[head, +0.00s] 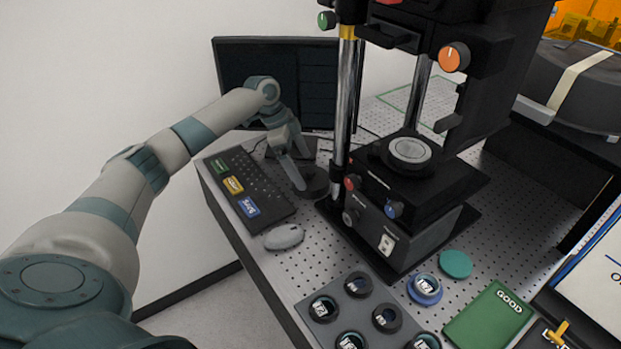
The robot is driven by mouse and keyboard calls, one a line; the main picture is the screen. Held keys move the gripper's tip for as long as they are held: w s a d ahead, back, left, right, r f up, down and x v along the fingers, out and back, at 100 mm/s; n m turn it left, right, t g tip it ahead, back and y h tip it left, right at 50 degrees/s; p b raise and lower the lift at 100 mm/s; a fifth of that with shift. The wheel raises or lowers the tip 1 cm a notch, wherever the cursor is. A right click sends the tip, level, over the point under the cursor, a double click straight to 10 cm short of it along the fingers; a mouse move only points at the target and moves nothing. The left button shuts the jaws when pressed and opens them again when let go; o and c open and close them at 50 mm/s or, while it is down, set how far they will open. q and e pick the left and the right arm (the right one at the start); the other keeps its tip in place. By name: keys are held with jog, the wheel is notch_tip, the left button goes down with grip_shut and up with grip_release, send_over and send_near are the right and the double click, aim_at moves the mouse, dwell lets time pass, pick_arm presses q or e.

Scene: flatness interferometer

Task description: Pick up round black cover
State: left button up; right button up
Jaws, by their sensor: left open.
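A dark round disc, which looks like the round black cover (316,184), lies on the perforated metal table between the keyboard and the instrument's front post. My left gripper (302,173) reaches down over it from above, its fingers spread apart. One fingertip is at the disc's left side and hides part of it. I cannot tell whether the fingers touch it. My right gripper is not in view.
The black interferometer (400,215) stands close right of the disc. A keyboard (262,182) and mouse (284,237) lie to the left, and a monitor (310,85) stands behind. A tray of round parts (365,325), a teal disc (455,264) and a green GOOD pad (490,318) are in front.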

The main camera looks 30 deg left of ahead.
aim_at(307, 170)
pick_arm(q)
jog(key=shift+w+d+f+p, duration=0.1)
jog(key=shift+d+f+p, duration=0.1)
jog(key=shift+p, duration=0.1)
jog(key=p+x, duration=0.1)
jog(key=x, duration=0.2)
jog(key=shift+p, duration=0.3)
jog(key=shift+w+d+f, duration=0.15)
jog(key=shift+f, duration=0.4)
jog(key=shift+r, duration=0.1)
jog(key=c, duration=0.9)
